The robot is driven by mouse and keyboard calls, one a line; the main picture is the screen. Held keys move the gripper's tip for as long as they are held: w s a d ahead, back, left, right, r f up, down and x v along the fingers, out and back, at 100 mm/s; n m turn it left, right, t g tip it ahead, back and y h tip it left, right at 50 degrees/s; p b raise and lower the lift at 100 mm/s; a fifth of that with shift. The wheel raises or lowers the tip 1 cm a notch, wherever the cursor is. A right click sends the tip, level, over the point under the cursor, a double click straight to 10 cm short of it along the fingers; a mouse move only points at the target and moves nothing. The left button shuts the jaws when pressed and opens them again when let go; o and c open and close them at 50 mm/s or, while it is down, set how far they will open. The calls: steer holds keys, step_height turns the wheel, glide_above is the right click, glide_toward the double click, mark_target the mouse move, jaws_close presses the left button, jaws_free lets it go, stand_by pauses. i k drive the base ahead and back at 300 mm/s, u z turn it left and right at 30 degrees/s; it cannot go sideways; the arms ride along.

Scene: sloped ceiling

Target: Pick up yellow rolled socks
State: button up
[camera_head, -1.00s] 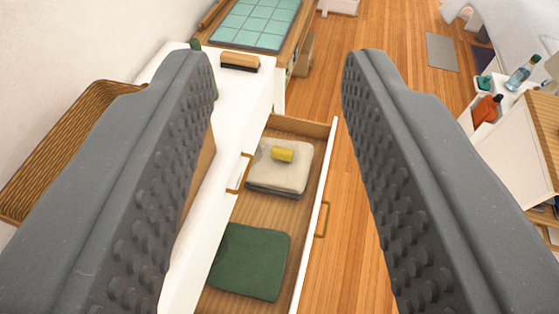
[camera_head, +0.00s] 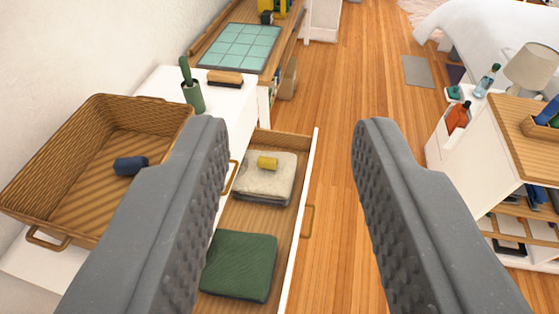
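The yellow rolled socks (camera_head: 267,163) lie on top of a folded beige cloth stack (camera_head: 264,185) in the far part of an open drawer (camera_head: 250,218). My gripper (camera_head: 291,125) is open and empty. Its two grey fingers stand wide apart in the foreground, above and short of the drawer.
A folded green cloth (camera_head: 240,265) lies in the drawer's near part. A wicker basket (camera_head: 60,140) holding a dark blue roll (camera_head: 131,165) stands on the white dresser at left. A brush (camera_head: 225,78) and green holder (camera_head: 193,97) stand behind. Wooden floor (camera_head: 335,120) is clear right of the drawer.

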mark_target(263, 162)
steer(key=z, duration=0.8)
steer(key=i, duration=1.75)
steer(key=u, duration=0.25)
